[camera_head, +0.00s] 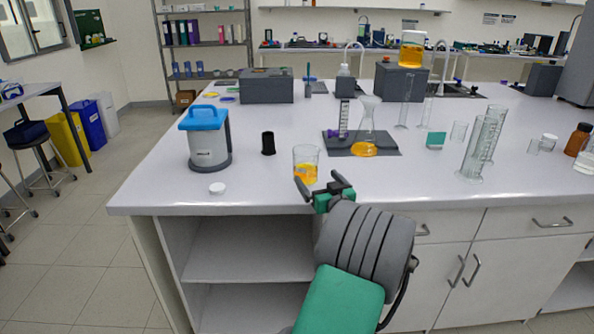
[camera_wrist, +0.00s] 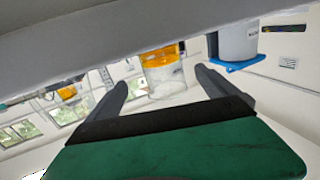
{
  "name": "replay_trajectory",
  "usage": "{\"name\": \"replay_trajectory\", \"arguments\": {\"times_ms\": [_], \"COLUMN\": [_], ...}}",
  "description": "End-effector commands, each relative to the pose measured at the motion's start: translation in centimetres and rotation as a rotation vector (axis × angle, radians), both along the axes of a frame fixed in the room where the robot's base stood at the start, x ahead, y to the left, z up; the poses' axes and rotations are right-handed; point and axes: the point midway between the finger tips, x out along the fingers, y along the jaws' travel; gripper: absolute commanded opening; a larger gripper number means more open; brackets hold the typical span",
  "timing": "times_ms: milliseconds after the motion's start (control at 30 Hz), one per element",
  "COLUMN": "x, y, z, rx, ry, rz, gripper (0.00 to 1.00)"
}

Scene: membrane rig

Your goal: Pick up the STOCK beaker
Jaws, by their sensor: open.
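A clear glass beaker with orange liquid (camera_head: 306,168) stands upright near the front edge of the white bench in the head view. I cannot read any STOCK label on it. My gripper (camera_head: 320,183) is open and empty at the bench's front edge, just in front of the beaker and slightly to its right. In the wrist view, which looks upside down, the beaker (camera_wrist: 162,62) appears between and beyond the two dark fingers of my gripper (camera_wrist: 162,80). The fingers do not appear to touch it.
A black cup (camera_head: 268,143) and a blue-lidded grey container (camera_head: 208,138) stand left of the beaker. A white cap (camera_head: 217,189) lies near the front edge. Tall cylinders (camera_head: 482,150) stand farther right.

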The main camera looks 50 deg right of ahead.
Motion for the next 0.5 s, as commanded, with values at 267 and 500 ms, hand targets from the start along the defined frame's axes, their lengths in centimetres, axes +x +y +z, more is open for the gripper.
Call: {"name": "replay_trajectory", "arguments": {"times_ms": [267,500], "x": [3.5,6.7], "y": [-1.7,-3.3], "z": [0.7,0.7], "rx": [-0.003,-0.002], "ry": [-0.004,-0.003], "rz": [0.001,-0.001], "gripper": [0.97,0.97]}}
